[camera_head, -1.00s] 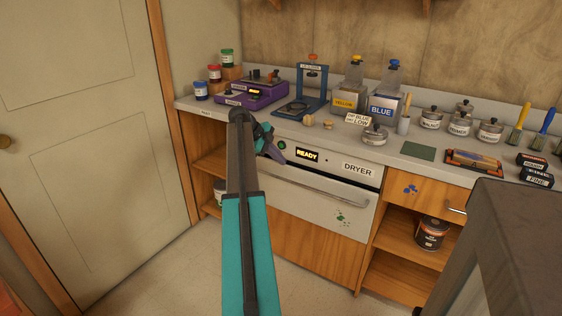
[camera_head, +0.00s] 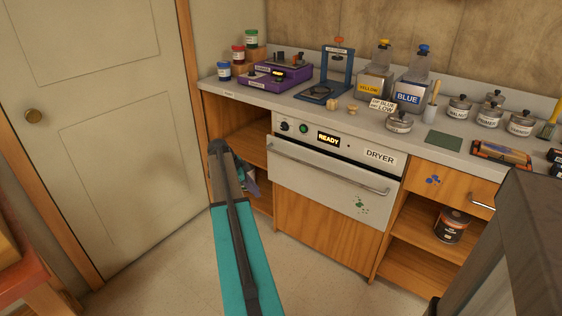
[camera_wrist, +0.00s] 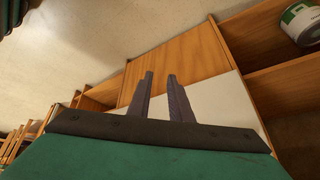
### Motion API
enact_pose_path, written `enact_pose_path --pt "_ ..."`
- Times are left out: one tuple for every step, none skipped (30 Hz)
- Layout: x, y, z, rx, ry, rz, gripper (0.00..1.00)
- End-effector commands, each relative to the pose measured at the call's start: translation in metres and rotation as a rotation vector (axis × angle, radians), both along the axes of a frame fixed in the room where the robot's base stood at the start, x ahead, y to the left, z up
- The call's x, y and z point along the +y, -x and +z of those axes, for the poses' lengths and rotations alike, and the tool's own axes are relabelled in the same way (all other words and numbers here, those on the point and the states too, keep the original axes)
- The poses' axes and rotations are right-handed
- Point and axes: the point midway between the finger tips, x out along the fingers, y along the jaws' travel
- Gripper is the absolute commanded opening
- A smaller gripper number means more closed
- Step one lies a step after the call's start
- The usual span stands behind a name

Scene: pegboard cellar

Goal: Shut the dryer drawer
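The dryer (camera_head: 380,158) is built into the counter, with a lit READY display on its panel. Below the panel is its white drawer front (camera_head: 315,183), with a bar handle (camera_head: 345,176) across its top and green spots at lower right. The drawer front looks slightly proud of the cabinet; I cannot tell how far. My gripper (camera_head: 250,182) is low, left of the drawer front by the open shelves, partly hidden by my arm. In the wrist view my gripper (camera_wrist: 160,76) has two fingers apart with nothing between them, over a white panel and wood.
Open shelves (camera_head: 240,138) stand left of the dryer, and more shelves with a dark can (camera_head: 452,226) stand right. The counter (camera_head: 300,110) holds bottles and jars. A door (camera_head: 95,130) is at left. A green-labelled can (camera_wrist: 300,22) shows in the wrist view. Floor in front is clear.

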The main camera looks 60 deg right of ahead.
Motion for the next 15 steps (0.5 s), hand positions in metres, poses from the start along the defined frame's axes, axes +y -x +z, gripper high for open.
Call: enact_pose_path --pt "0.027 -0.010 -0.022 0.020 -0.039 0.077 0.19" --pt "0.040 -0.016 -0.033 0.031 -0.063 0.123 0.19" --pt "0.058 -0.024 -0.048 0.045 -0.092 0.185 0.19" --pt "0.071 -0.029 -0.059 0.056 -0.114 0.231 0.19" --pt "0.085 -0.034 -0.069 0.066 -0.136 0.276 0.19" --pt "0.103 -0.040 -0.083 0.081 -0.165 0.337 0.19" --pt "0.117 -0.044 -0.093 0.091 -0.187 0.382 0.19" --pt "0.131 -0.047 -0.104 0.102 -0.208 0.428 0.19" --pt "0.149 -0.051 -0.117 0.115 -0.236 0.487 0.19" --pt "0.163 -0.053 -0.126 0.127 -0.256 0.532 0.19" --pt "0.177 -0.055 -0.136 0.137 -0.278 0.576 0.19" --pt "0.196 -0.057 -0.148 0.151 -0.306 0.638 0.19" --pt "0.210 -0.058 -0.157 0.161 -0.325 0.681 0.19" --pt "0.224 -0.058 -0.166 0.172 -0.346 0.727 0.19" --pt "0.242 -0.058 -0.177 0.185 -0.373 0.786 0.19"
